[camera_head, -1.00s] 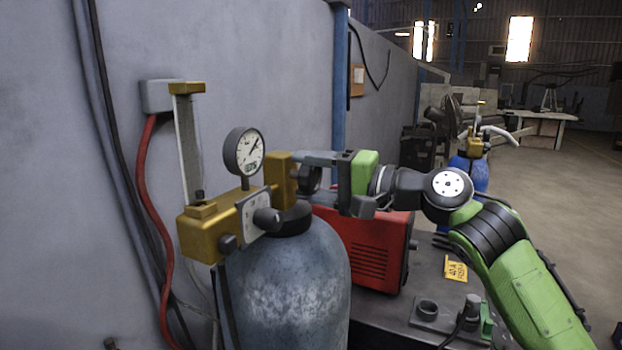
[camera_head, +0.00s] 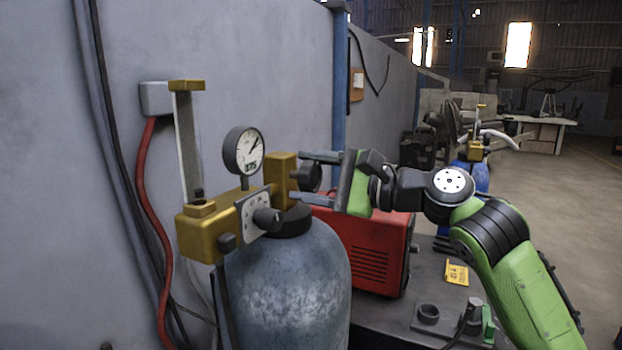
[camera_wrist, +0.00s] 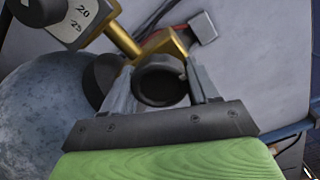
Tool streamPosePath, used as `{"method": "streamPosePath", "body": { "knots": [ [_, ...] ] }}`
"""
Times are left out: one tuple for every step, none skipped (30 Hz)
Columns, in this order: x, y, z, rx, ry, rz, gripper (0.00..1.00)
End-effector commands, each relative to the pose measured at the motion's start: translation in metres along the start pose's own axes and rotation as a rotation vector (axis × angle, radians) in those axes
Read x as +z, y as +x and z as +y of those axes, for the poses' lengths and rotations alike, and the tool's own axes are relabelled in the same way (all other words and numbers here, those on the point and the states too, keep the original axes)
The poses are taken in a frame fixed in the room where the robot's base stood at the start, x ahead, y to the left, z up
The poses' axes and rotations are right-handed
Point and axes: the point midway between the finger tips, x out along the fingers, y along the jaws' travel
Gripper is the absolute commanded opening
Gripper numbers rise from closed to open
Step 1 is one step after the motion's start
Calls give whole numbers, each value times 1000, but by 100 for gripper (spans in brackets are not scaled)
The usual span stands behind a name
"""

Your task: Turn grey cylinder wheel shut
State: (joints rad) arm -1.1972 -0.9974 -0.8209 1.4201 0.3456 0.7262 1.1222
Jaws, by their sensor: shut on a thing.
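The grey cylinder (camera_head: 285,290) stands upright by the wall, with a brass valve body (camera_head: 205,237) on top. Its dark round wheel (camera_head: 310,178) sits at the right end of the brass fitting. My gripper (camera_head: 303,177) comes from the right, with one finger above the wheel and one below it, shut on the wheel. In the wrist view the wheel (camera_wrist: 161,86) shows as a dark ring between the two grey fingers, the brass stem behind it. A round gauge (camera_head: 244,151) stands on the brass body. The wheel's far side is hidden.
A red machine (camera_head: 372,250) stands just below and behind my gripper, on a dark bench (camera_head: 380,333). The grey wall (camera_head: 270,60) is close behind the cylinder. A red hose (camera_head: 145,220) hangs at left. A blue cylinder (camera_head: 482,180) stands farther back.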

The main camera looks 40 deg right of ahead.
Motion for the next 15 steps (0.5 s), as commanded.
{"method": "streamPosePath", "body": {
  "knots": [
    [0, 0, 1, 2, 7, -1, 29],
    [0, 0, 1, 2, 9, -1, 29],
    [0, 0, 1, 2, 12, -1, 29],
    [0, 0, 1, 3, 13, 0, 29],
    [0, 0, 1, 3, 14, 0, 29],
    [0, 0, 1, 3, 15, 0, 29],
    [0, 0, 1, 3, 15, 0, 29],
    [0, 0, 1, 3, 15, 0, 29],
    [0, 0, 1, 3, 15, 0, 29],
    [0, 0, 1, 3, 15, 0, 29],
    [0, 0, 1, 3, 15, 0, 29],
    [0, 0, 1, 3, 15, 0, 29],
    [0, 0, 1, 3, 15, 0, 29],
    [0, 0, 1, 3, 15, 0, 29],
    [0, 0, 1, 3, 15, 0, 66]
  ]
}}
